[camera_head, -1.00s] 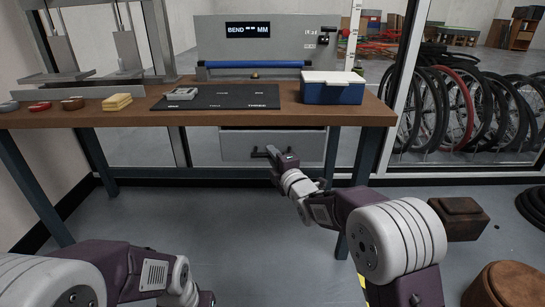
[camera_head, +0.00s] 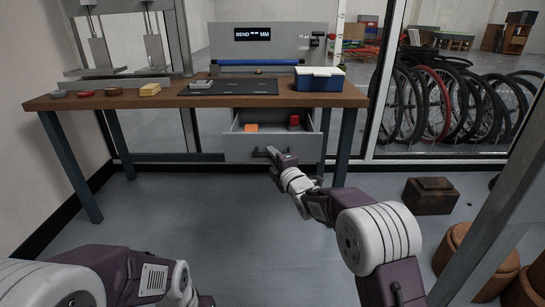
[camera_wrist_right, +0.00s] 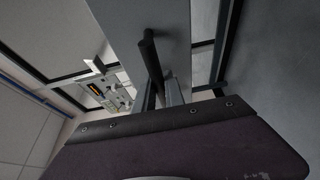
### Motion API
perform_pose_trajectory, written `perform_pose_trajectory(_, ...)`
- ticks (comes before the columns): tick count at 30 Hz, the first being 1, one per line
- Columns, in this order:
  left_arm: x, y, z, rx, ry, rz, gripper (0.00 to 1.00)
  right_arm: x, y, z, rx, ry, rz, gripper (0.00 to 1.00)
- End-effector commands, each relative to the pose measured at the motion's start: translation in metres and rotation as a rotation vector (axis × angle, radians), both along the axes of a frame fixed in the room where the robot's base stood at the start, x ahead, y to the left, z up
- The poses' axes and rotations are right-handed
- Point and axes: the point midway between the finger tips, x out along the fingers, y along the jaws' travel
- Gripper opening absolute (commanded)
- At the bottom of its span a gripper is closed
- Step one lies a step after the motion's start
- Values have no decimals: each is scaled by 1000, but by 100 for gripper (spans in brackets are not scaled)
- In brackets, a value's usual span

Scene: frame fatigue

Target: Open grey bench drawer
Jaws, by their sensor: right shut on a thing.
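The grey bench drawer (camera_head: 240,148) hangs under the wooden workbench (camera_head: 120,101) and stands pulled out in the head view. An orange block (camera_head: 251,127) and a red round thing (camera_head: 293,121) show inside it. My right gripper (camera_head: 272,153) is at the drawer front, shut on the drawer's handle.
A blue box with a white lid (camera_head: 319,84), a dark mat (camera_head: 230,87) and several small items, among them a yellow stack (camera_head: 150,89), lie on the bench. A brown box (camera_head: 430,195) and brown round stools stand on the floor at right. The floor before the bench is clear.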

Motion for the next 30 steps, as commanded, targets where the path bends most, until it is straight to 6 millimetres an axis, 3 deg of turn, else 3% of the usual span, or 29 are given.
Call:
perform_pose_trajectory(15, 0, 0, 0, 0, 0, 0, 36, 0, -1, 0, 0, 0, -1, 0)
perform_pose_trajectory(16, 0, 0, 0, 0, 0, 0, 36, 0, -1, 0, 0, 0, -1, 20)
perform_pose_trajectory(18, 0, 0, 0, 0, 0, 0, 36, 0, -1, 0, 0, 0, -1, 36)
perform_pose_trajectory(30, 0, 0, 4, 0, 0, 0, 36, -6, -3, 2, 1, 1, 0, 36)
